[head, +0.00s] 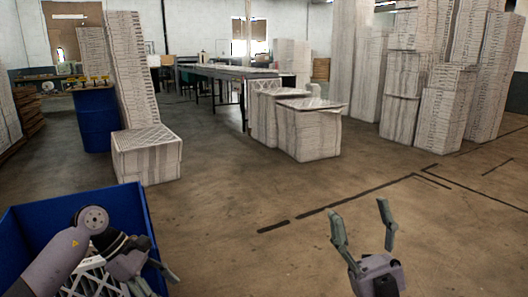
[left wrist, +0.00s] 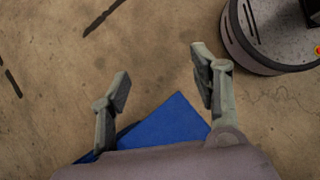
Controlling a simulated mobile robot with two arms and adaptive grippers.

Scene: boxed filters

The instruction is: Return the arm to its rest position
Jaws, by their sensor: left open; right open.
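My right gripper (head: 359,212) is open and empty over bare floor at the lower right of the head view, its fingers pointing up in the picture. My left arm comes in from the lower left, across the blue bin (head: 20,226). My left gripper (head: 158,279) shows in part over the bin's right side. In the left wrist view the left gripper (left wrist: 160,65) has its fingers wide apart, with nothing between them but floor. A blue corner of the bin (left wrist: 176,120) shows behind the fingers.
A white boxed filter (head: 92,278) shows in the bin, partly hidden by my left arm. A stack (head: 147,157) stands behind the bin, next to a blue barrel (head: 95,122). More stacks (head: 308,133) stand farther back. The middle floor is clear, with dark marking lines.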

